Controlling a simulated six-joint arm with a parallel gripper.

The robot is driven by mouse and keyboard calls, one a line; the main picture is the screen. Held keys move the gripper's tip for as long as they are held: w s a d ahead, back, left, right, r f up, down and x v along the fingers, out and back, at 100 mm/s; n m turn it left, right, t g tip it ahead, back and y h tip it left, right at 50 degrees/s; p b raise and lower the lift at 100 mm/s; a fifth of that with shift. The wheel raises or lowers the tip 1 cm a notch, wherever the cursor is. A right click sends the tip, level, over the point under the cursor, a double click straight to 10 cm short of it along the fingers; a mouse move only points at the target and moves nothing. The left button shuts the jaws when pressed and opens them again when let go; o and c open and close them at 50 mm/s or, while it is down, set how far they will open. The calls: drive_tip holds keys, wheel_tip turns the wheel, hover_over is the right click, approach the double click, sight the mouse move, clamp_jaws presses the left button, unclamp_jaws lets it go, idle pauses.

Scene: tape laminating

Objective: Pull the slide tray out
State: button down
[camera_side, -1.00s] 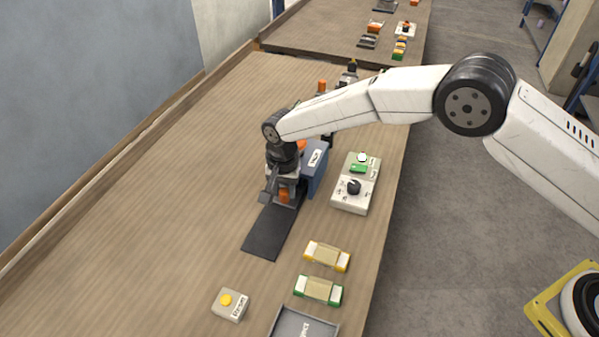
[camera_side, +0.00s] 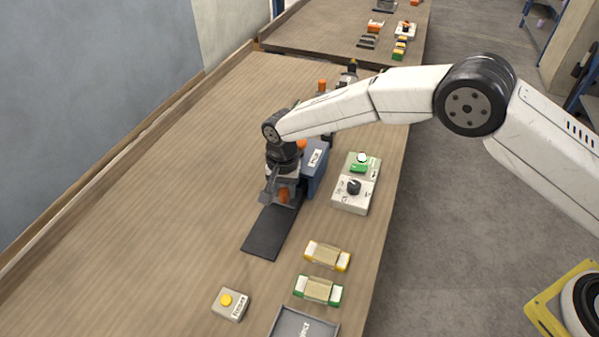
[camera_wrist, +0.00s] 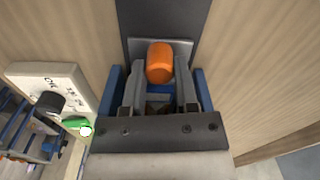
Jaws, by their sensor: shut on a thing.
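The slide tray (camera_wrist: 183,47) shows in the wrist view as a small grey plate with an upright orange knob (camera_wrist: 160,60). The knob also shows low at the front of the blue machine (camera_side: 316,172) in the side view (camera_side: 284,195). My gripper (camera_wrist: 160,72) points down at the machine's front, its two grey fingers on either side of the knob, shut on it. In the side view my gripper (camera_side: 281,186) hides much of the tray. A flat dark strip (camera_side: 266,236) runs out from under the tray along the bench.
A white control box (camera_side: 352,190) with a black dial and green button stands right of the machine. Yellow (camera_side: 327,256) and green (camera_side: 318,290) blocks, a yellow-button box (camera_side: 231,303) and a grey bin (camera_side: 303,326) lie nearer. The bench on the left is clear.

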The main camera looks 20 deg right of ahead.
drive_tip(key=s+a, duration=1)
drive_tip(key=c, duration=0.6)
unclamp_jaws()
drive_tip(key=shift+o, duration=1.2)
drive_tip(key=shift+w, duration=0.1)
wheel_tip(320, 180, up, 8)
drive_tip(key=shift+d, duration=0.1)
